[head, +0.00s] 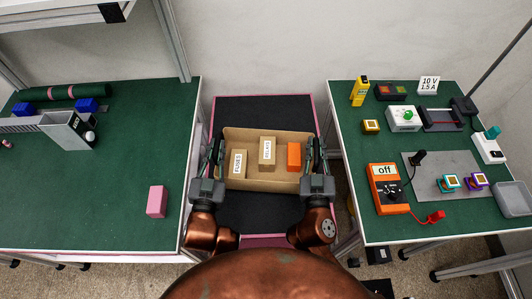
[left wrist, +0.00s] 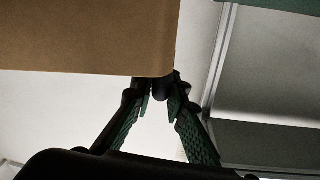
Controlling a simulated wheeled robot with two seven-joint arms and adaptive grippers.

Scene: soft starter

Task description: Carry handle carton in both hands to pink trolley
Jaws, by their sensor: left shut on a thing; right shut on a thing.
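The handle carton (head: 267,185) is an open brown box in the middle of the head view. It holds a box marked FUSES (head: 238,163), a box marked RELAYS (head: 267,150) and an orange block (head: 294,156). The pink trolley (head: 262,108), with a black top and pink rim, lies under it; I cannot tell whether the carton touches it. My left gripper (head: 218,150) is shut on the carton's left side, my right gripper (head: 312,152) on its right side. In the left wrist view, the left fingers (left wrist: 160,88) meet at the carton's lower edge (left wrist: 90,45); their exact grip is hidden.
A green-topped bench at left bears a pink block (head: 156,201), a grey bracket (head: 68,128) and blue blocks. The right bench carries an orange meter (head: 386,188), a grey mat (head: 429,190) and several devices. Both benches stand close beside the trolley.

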